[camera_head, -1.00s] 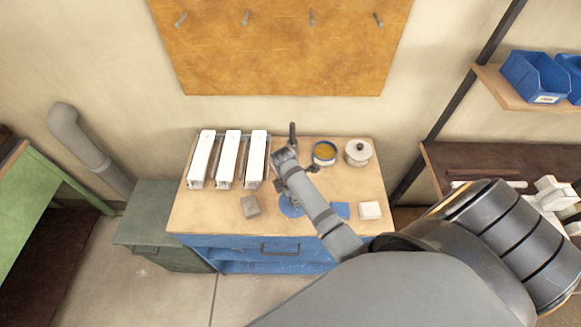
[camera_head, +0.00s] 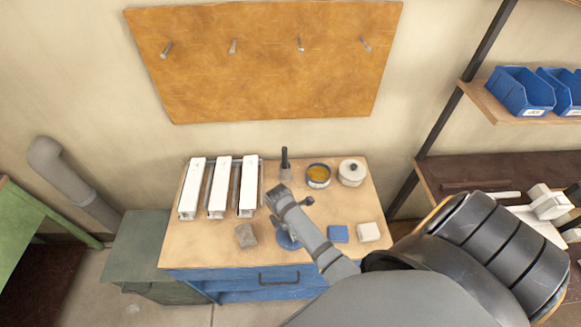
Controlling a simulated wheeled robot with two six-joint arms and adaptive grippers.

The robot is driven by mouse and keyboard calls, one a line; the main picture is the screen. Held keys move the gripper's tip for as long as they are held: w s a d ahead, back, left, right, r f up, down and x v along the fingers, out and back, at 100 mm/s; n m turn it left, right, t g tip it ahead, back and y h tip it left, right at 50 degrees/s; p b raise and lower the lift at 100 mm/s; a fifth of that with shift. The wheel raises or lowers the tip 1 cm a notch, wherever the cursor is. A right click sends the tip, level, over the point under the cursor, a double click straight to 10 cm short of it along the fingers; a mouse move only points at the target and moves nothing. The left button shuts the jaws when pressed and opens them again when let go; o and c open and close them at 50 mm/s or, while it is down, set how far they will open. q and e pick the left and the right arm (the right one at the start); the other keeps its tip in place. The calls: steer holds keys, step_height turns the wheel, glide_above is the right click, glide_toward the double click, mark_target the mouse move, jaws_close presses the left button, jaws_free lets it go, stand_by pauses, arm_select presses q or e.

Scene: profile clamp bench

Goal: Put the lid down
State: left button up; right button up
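A round blue piece (camera_head: 284,241), which looks like the lid, shows low over the front middle of the bench. My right arm partly covers it, and I cannot tell whether it rests on the wood or is held. An open round tin (camera_head: 318,176) with a blue rim and yellow-brown contents stands at the back. My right arm reaches in from the right. Its wrist is above the bench middle, and its fingers are hidden, so their opening does not show. My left gripper is not in view.
Several things stand on the bench (camera_head: 200,252): three white profiles (camera_head: 220,188) at left, a brush-like tool (camera_head: 285,165), a white pot with a dark knob (camera_head: 352,173), a grey block (camera_head: 245,236), a blue block (camera_head: 338,234) and a white block (camera_head: 369,232). Bare wood shows at front left.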

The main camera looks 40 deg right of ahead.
mark_target(286, 235)
steer(key=shift+r, duration=0.55)
arm_select(q)
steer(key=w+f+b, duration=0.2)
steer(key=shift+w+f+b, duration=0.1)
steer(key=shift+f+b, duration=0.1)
steer(key=shift+b, duration=0.1)
arm_select(e)
step_height(286, 235, up, 11)
steer(key=a, duration=0.1)
steer(key=shift+a+r, duration=0.2)
steer(key=shift+a, duration=0.2)
